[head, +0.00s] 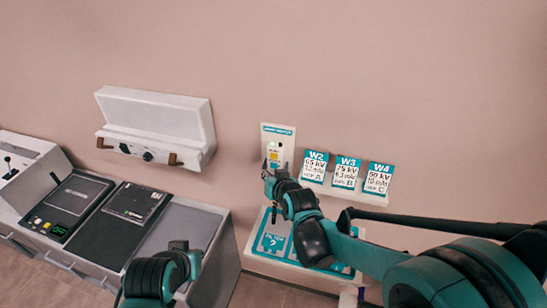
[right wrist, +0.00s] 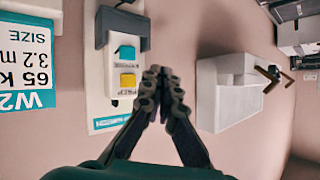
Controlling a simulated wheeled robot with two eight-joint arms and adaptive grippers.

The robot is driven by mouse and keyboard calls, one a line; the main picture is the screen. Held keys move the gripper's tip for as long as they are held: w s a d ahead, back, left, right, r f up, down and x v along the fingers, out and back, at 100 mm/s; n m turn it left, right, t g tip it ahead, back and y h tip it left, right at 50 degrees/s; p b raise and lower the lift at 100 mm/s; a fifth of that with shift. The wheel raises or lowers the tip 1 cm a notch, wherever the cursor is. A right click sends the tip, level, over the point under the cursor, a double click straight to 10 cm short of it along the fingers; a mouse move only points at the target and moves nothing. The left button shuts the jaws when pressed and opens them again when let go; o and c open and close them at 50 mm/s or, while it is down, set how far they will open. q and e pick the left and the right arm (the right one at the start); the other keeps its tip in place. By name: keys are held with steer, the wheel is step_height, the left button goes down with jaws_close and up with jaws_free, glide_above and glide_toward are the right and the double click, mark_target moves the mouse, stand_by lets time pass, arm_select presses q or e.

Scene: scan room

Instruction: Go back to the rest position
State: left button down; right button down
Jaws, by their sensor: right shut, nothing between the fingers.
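My right gripper (head: 268,172) reaches to the lower part of a white wall panel (head: 285,135) in the head view. In the right wrist view the gripper (right wrist: 160,72) has its fingertips together and empty. They are beside the panel's yellow button (right wrist: 127,80) and teal button (right wrist: 126,53); I cannot tell whether they touch the panel. My left gripper (head: 178,246) is low in the head view, in front of the grey console; its fingers are not clear.
Cards W2 (head: 314,166), W3 (head: 345,172) and W4 (head: 378,179) stand on a wall ledge right of the panel. A white wall box (head: 155,112) with brown handles is left. A console (head: 190,222) runs below. A teal-marked board (head: 272,238) lies under my right arm.

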steer(key=s+d+f+g+h+b, duration=0.1)
steer(key=s+d+f+b, duration=0.4)
steer(key=s, duration=0.3)
steer(key=s+d+f+g+h+b, duration=0.1)
steer(key=s+d+f+g+b, duration=0.1)
steer(key=s+d+f+b, duration=0.4)
steer(key=s+d+f+m+g+h+b, duration=0.1)
steer(key=s+d+f+b, duration=0.4)
steer(key=s, duration=0.7)
steer(key=shift+d+f+g+h, duration=0.3)
steer(key=shift+d+h, duration=0.3)
steer(key=shift+d, duration=0.3)
